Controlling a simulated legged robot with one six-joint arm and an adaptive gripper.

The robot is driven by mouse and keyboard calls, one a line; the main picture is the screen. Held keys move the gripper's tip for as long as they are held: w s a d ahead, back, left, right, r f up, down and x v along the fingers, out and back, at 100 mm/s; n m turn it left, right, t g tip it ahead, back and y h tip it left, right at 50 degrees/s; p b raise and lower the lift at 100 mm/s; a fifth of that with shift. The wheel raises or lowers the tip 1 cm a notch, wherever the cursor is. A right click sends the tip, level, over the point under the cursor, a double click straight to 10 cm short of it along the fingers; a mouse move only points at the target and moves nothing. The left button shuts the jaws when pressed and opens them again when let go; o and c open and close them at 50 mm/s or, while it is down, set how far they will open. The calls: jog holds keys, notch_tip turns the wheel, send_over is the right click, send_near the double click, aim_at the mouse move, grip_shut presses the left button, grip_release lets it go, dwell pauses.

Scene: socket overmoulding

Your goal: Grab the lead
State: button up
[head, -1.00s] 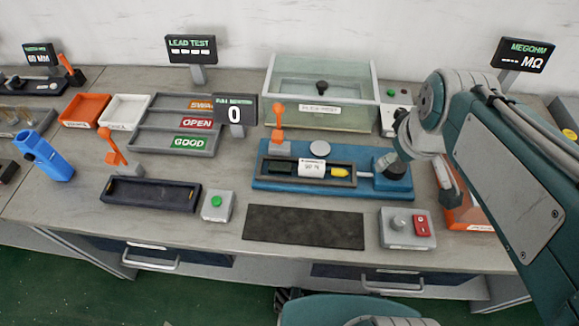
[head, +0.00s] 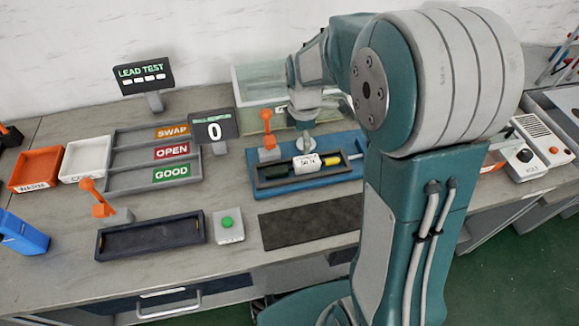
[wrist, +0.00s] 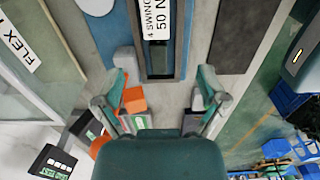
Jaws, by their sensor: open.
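The lead (head: 306,166) lies in a dark tray on a blue fixture (head: 352,135). It has a dark body, a white printed label and a yellow end. In the wrist view only part of the label (wrist: 159,18) shows at the top edge, with the dark channel below it. My gripper (wrist: 162,78) is open and empty in the wrist view, its fingers apart to either side of the channel's line. The label lies beyond the fingertips. In the head view my arm reaches over the back of the fixture, and the gripper's fingers are not clear there.
An orange lever (head: 267,130) stands at the fixture's left. The glass-walled tank (head: 262,92) is behind, partly hidden by my arm. The counter display (head: 213,128), sorting tray (head: 125,183), black tray (head: 150,237) and green-button box (head: 228,224) are left. A dark mat (head: 300,225) lies clear in front.

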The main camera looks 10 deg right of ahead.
send_over(300, 161)
jog(key=d, duration=0.1)
jog(key=f, duration=0.4)
jog(key=shift+s+d+f, duration=0.1)
jog(key=shift+s+d, duration=0.1)
jog(key=shift+s, duration=0.1)
jog(key=f, duration=0.2)
jog(key=a+f, duration=0.1)
jog(key=f, duration=0.2)
jog(key=shift+w+a+f, duration=0.25)
jog(key=shift+w+f, duration=0.05)
jog(key=shift+f, duration=0.05)
jog(key=shift+d+f, duration=0.1)
jog(key=shift+d, duration=0.35)
jog(key=shift+a, duration=0.2)
jog(key=c, duration=0.9)
jog(key=shift+a, duration=0.2)
grip_shut()
